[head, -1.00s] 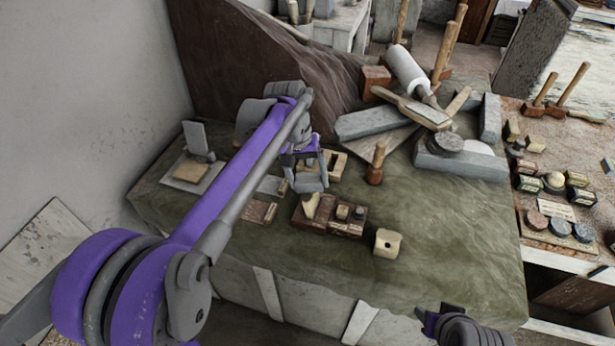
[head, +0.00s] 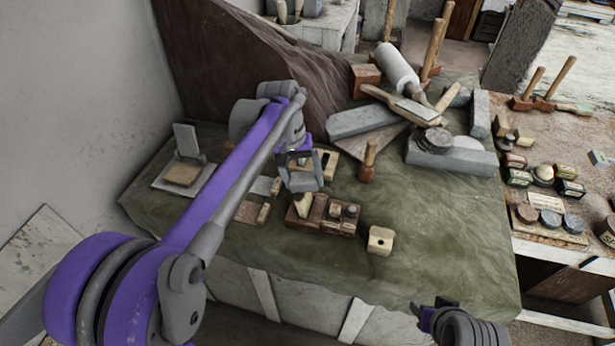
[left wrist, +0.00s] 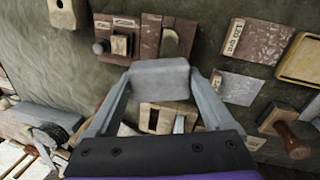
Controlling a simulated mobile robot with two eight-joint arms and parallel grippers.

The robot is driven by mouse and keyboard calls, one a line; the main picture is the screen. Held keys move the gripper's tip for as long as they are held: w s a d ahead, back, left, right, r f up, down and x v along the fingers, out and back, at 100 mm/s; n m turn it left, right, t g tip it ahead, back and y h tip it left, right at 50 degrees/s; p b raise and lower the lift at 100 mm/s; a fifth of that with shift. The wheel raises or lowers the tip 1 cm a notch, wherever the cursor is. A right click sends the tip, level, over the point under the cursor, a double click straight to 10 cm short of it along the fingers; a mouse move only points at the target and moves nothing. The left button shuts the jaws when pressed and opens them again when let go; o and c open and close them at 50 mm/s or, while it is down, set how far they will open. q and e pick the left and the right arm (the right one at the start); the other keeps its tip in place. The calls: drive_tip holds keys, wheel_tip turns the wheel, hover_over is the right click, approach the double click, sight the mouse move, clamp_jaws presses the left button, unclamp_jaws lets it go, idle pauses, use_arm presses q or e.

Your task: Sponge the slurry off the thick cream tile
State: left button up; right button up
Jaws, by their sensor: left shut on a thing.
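My left gripper (head: 302,172) is above the middle of the bench. Its fingers are shut on a pale grey block, likely the sponge, which shows between the fingertips in the left wrist view (left wrist: 160,77). The block is held clear of the bench. A cream-edged tile (left wrist: 300,60) lies at the right edge of the left wrist view, cut off by the frame. A tan tile (head: 182,174) lies on a grey slab at the bench's left end. I cannot tell which is the thick cream tile, or see slurry clearly. My right gripper (head: 433,312) is at the bottom edge, its jaws unclear.
A brown wooden box (head: 322,214) with small pieces stands just below the left gripper. A cream block with a hole (head: 380,240) and a wooden-handled tool (head: 368,163) stand on the bench (head: 440,240). Grey stone blocks (head: 450,157) fill the back right. The bench's front right is clear.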

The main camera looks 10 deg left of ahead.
sight(290, 179)
use_arm(q)
drive_tip(key=shift+s+a+f, duration=0.15)
drive_tip(key=shift+a, duration=0.6)
drive_tip(key=shift+s+a+f, duration=0.1)
drive_tip(key=shift+s+a, duration=0.05)
drive_tip(key=shift+a, duration=0.55)
drive_tip(key=shift+d+f, duration=0.1)
drive_tip(key=shift+d, duration=0.1)
drive_tip(key=shift+w+d+r, duration=0.15)
drive_tip(key=shift+d, duration=0.25)
drive_tip(key=shift+w+d+r, duration=0.1)
drive_tip(key=shift+d+r, duration=0.05)
drive_tip(key=shift+d, duration=0.25)
drive_tip(key=shift+w+d+r, duration=0.15)
drive_tip(key=shift+w+d, duration=0.05)
drive_tip(key=shift+d, duration=0.9)
drive_tip(key=shift+s+a+f, duration=0.15)
drive_tip(key=shift+a, duration=0.35)
drive_tip(key=shift+s+a+f, duration=0.1)
drive_tip(key=shift+s+a, duration=0.05)
drive_tip(key=shift+a, duration=0.35)
drive_tip(key=shift+s+a+f, duration=0.15)
drive_tip(key=shift+a, duration=0.95)
